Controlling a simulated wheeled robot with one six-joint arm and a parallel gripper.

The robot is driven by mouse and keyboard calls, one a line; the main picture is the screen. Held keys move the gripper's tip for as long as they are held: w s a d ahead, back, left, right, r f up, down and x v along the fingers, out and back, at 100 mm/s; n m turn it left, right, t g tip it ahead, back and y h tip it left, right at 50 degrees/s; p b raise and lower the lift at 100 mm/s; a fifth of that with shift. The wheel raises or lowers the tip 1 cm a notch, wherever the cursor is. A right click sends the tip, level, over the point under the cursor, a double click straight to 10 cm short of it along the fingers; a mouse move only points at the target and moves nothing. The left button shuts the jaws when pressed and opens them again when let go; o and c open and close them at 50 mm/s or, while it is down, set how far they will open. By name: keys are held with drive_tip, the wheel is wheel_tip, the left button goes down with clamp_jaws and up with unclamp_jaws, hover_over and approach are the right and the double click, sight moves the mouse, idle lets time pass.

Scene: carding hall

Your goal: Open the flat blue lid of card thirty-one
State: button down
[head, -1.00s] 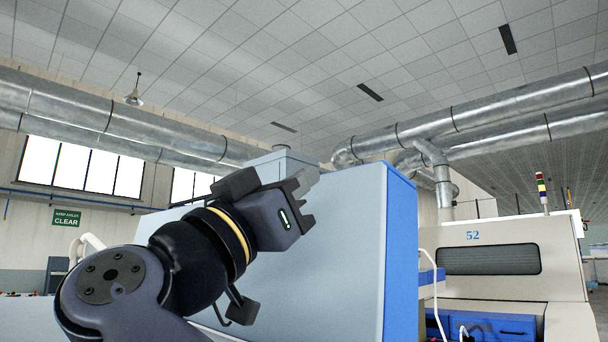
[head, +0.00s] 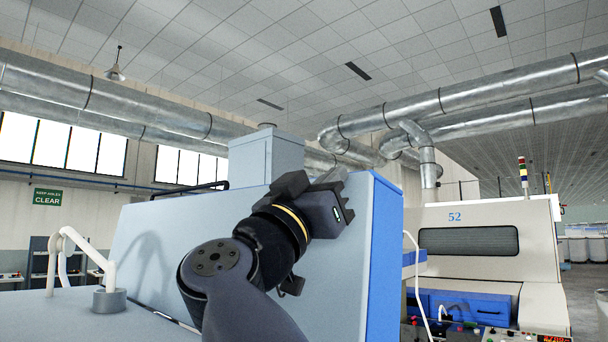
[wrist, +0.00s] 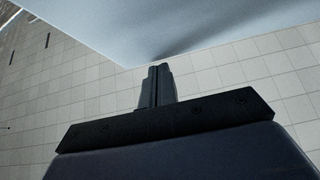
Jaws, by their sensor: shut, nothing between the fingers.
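A large pale blue-grey machine housing (head: 345,270) with a bright blue right edge (head: 386,260) stands right in front of me. I read no number on it and cannot pick out a lid of card thirty-one for certain. My gripper (head: 332,180) is raised in front of the housing's upper part, pointing up and to the right. In the wrist view its fingers (wrist: 157,86) are shut together and empty. A pale blue-grey surface (wrist: 200,25) lies beyond them; I cannot tell whether they touch it.
A cream machine marked 52 (head: 470,215), with blue drawers (head: 470,307) and a control panel, stands at the right. A white bent pipe (head: 60,240) rises from a pale surface at the left. Metal ducts (head: 490,95) run overhead.

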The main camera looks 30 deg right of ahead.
drive_tip(key=shift+d, duration=0.1)
idle(0.3)
drive_tip(key=d+b, duration=0.1)
drive_tip(key=b, duration=0.1)
drive_tip(key=w+d+f+b, duration=0.1)
drive_tip(key=shift+d, duration=0.3)
drive_tip(key=shift+w+d+r+b, duration=0.15)
drive_tip(key=shift+d+r+b, duration=0.05)
drive_tip(key=shift+d+b, duration=0.3)
drive_tip(key=b+v, duration=0.4)
drive_tip(key=v, duration=0.3)
drive_tip(key=shift+a, duration=0.2)
drive_tip(key=shift+f, duration=0.15)
